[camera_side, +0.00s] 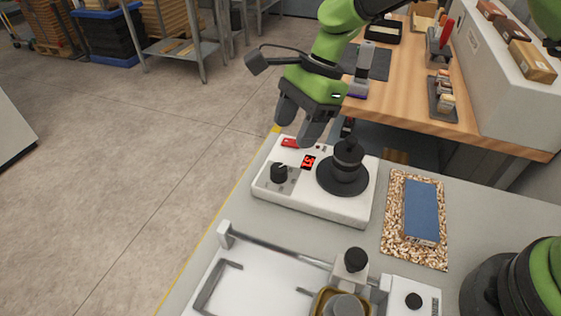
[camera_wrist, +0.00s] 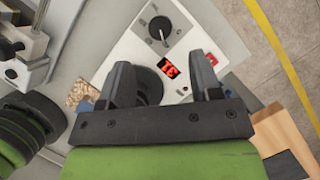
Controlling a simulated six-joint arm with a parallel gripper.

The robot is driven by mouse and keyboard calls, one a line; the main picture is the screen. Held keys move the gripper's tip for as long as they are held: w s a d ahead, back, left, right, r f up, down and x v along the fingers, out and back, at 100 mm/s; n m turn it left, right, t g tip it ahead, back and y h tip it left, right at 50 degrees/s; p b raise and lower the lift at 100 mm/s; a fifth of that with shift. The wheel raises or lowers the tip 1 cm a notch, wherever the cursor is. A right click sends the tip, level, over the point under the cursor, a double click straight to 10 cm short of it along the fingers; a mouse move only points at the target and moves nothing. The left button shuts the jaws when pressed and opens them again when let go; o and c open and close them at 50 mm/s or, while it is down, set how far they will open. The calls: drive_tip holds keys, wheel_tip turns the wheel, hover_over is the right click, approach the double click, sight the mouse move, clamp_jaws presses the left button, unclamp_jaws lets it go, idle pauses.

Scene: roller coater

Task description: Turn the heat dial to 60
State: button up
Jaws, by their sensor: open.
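The heat dial is a black round knob (camera_side: 279,172) on the left part of a white control unit (camera_side: 318,211). In the wrist view the dial (camera_wrist: 160,28) shows near the top, with a pale pointer line and a scale around it. A red display (camera_side: 308,162) on the unit is lit; in the wrist view its digits (camera_wrist: 169,67) look like 31, upside down. My gripper (camera_side: 298,126) is open and empty, above the back of the unit. In the wrist view its two fingers (camera_wrist: 162,75) point toward the unit, apart from the dial.
A black stepped cylinder (camera_side: 345,170) stands on the unit's right. A red switch (camera_side: 290,143) is at the back. A blue block (camera_side: 421,210) lies on a speckled mat (camera_side: 396,253) to the right. A white coater frame (camera_side: 255,281) with metal bars stands in front.

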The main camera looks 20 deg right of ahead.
sight(279, 167)
drive_tip(key=x, duration=0.8)
drive_tip(key=shift+f, duration=0.15)
drive_tip(key=c, duration=0.9)
